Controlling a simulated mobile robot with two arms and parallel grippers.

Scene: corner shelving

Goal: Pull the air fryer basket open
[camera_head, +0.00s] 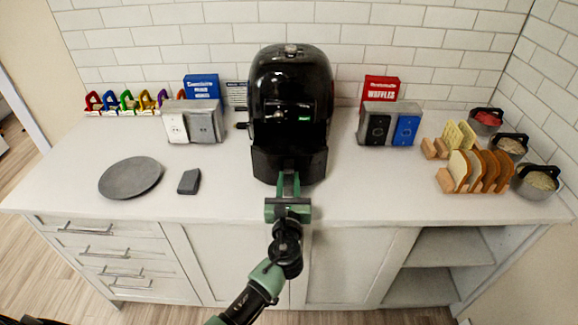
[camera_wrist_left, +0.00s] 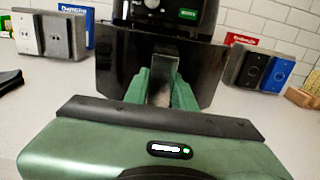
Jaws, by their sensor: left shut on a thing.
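The black air fryer (camera_head: 291,90) stands upright against the tiled wall in the middle of the counter. Its basket front (camera_head: 264,165) is at the lower part, and in the left wrist view the dark basket front (camera_wrist_left: 116,72) fills the middle. My left gripper (camera_head: 289,182) reaches it from the front edge of the counter. Its green fingers are shut on the basket handle (camera_wrist_left: 162,84), which shows between them in the left wrist view. From the head view I cannot tell how far the basket is out. My right gripper is not in view.
A grey plate (camera_head: 131,177) and a small dark block (camera_head: 189,181) lie on the left. Two double-panel units (camera_head: 205,122) and (camera_head: 404,121) flank the fryer. Sliced bread in wooden racks (camera_head: 461,181) and several pots (camera_head: 535,179) stand at the right. The counter front beside the fryer is clear.

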